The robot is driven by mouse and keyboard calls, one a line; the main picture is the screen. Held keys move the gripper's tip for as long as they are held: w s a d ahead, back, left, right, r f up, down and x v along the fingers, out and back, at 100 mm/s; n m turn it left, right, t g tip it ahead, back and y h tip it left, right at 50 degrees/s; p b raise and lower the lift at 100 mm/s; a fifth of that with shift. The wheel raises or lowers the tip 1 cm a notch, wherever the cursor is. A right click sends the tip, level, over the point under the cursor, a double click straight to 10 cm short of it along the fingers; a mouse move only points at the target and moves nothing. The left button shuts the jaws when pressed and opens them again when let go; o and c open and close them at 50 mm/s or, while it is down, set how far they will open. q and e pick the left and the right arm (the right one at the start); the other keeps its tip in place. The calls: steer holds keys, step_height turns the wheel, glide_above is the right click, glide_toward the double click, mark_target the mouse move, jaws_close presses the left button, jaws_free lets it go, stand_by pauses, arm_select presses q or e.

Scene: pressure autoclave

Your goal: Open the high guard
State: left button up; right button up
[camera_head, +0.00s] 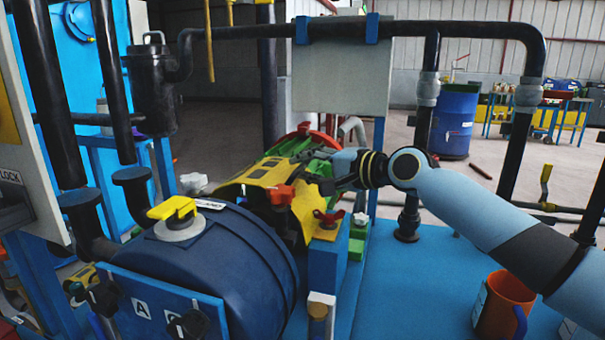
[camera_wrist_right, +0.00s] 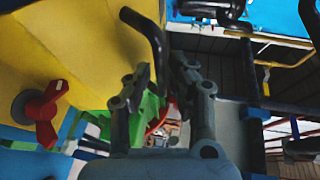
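The yellow guard (camera_head: 240,188) lies over the machine behind the dark blue drum in the head view; it looks closed, but I cannot be sure. In the right wrist view its yellow panel (camera_wrist_right: 85,50) fills the upper left, with a dark bent handle (camera_wrist_right: 152,38) at its edge. My right gripper (camera_head: 318,168) is at the guard's right side. In the wrist view the two fingers (camera_wrist_right: 168,75) stand apart, with the handle's lower end close to or between them. I cannot tell whether they touch it. My left gripper is in neither view.
The dark blue drum (camera_head: 215,262) is in front. An orange mug (camera_head: 503,305) stands at right on the blue deck (camera_head: 420,275). Black pipes frame the area.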

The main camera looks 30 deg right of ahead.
steer(key=shift+w+a, duration=0.2)
steer(key=shift+w, duration=0.35)
steer(key=shift+f, duration=0.1)
jaws_close()
